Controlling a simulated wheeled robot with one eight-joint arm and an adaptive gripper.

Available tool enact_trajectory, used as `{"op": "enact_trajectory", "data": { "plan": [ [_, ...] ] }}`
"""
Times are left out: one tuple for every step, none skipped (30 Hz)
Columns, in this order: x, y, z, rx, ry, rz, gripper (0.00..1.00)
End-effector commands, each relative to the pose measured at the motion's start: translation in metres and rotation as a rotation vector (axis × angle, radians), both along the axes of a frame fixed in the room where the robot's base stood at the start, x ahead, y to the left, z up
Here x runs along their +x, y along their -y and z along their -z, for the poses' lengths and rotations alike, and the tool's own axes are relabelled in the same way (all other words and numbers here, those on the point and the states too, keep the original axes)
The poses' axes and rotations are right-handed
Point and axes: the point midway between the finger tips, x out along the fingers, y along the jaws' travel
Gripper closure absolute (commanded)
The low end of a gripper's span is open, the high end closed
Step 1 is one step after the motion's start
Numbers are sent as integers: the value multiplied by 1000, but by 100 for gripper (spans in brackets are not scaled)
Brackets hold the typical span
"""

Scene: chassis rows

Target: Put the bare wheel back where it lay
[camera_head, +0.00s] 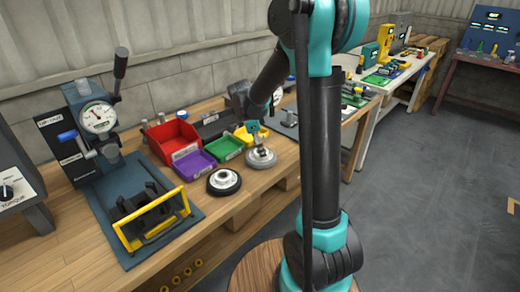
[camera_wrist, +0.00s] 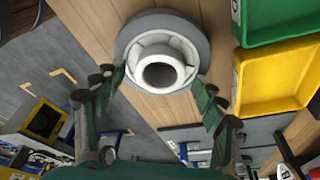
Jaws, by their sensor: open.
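A grey wheel with a pale hub and no black tyre, which looks like the bare wheel (camera_head: 261,159), lies flat on the wooden bench beyond a black-tyred wheel (camera_head: 223,181). In the wrist view the bare wheel (camera_wrist: 133,42) shows its white hub and round bore at the top centre. My gripper (camera_head: 257,140) is just above it, pointing down. In the wrist view my gripper (camera_wrist: 160,82) is open, its green fingers apart on either side of the wheel's near edge. Nothing is held between them. I cannot tell whether a fingertip touches the wheel.
Red (camera_head: 173,139), purple (camera_head: 194,168), green (camera_head: 222,147) and yellow (camera_head: 251,134) bins stand close behind the wheels. A press with a gauge (camera_head: 98,117) and a yellow-handled fixture (camera_head: 152,221) stand at left. Some bare bench (camera_head: 215,208) shows at the front edge.

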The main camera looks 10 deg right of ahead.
Motion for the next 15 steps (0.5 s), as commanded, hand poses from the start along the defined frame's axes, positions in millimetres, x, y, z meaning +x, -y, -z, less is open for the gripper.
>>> {"op": "enact_trajectory", "data": {
  "plan": [
    [0,-1,-4,0,0,-1,29],
    [0,-2,-7,0,0,-1,29],
    [0,-4,-12,0,0,-1,29],
    [0,-5,-17,0,0,-1,29],
    [0,-7,-22,0,-1,-2,29],
    [-1,-9,-29,0,0,-2,29],
    [-1,-10,-35,0,0,-2,29],
    [-1,-12,-41,0,0,-2,29],
    [-1,-14,-49,0,0,-2,29],
    [-1,-16,-56,0,0,-2,29],
    [-1,-17,-61,0,1,-1,29],
    [-1,-20,-69,0,1,-1,29],
    [-1,-21,-74,0,1,-1,29],
    [-1,-23,-80,0,1,-1,29],
    [-2,-24,-86,0,0,-2,29]
  ]
}}
